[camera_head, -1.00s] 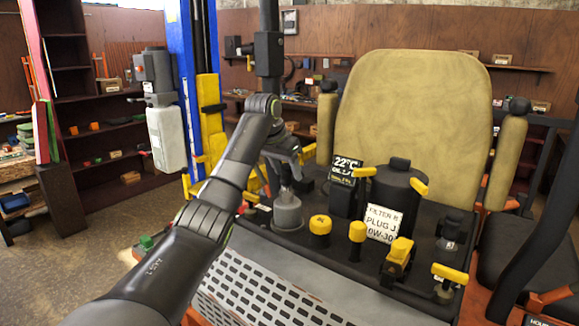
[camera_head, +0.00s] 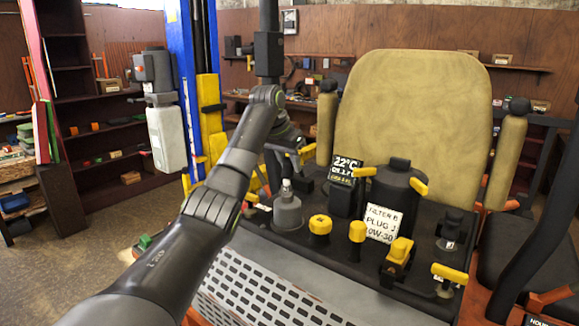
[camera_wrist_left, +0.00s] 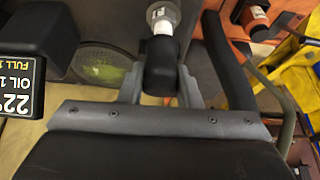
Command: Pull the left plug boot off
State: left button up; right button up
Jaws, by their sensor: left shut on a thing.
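In the left wrist view my left gripper (camera_wrist_left: 160,88) is shut on the black plug boot (camera_wrist_left: 160,68), which sits between the two grey fingers. The white plug (camera_wrist_left: 163,17) shows just past the boot's end there. My right gripper is out of view.
Yellow caps (camera_head: 320,226), a black canister (camera_head: 398,190) with a white label card (camera_head: 382,222), and a black display (camera_head: 345,175) stand close to the right. A tan seat (camera_head: 415,115) is behind. A blue lift post (camera_head: 185,85) rises at the left.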

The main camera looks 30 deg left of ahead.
pick_arm(q)
jog(key=shift+w+r, duration=0.55)
jog(key=shift+w+d+r, duration=0.1)
jog(key=shift+w+r, duration=0.25)
jog(key=shift+w, duration=0.3)
jog(key=o, duration=0.7)
jog(key=shift+r, duration=1.45)
dwell(0.7)
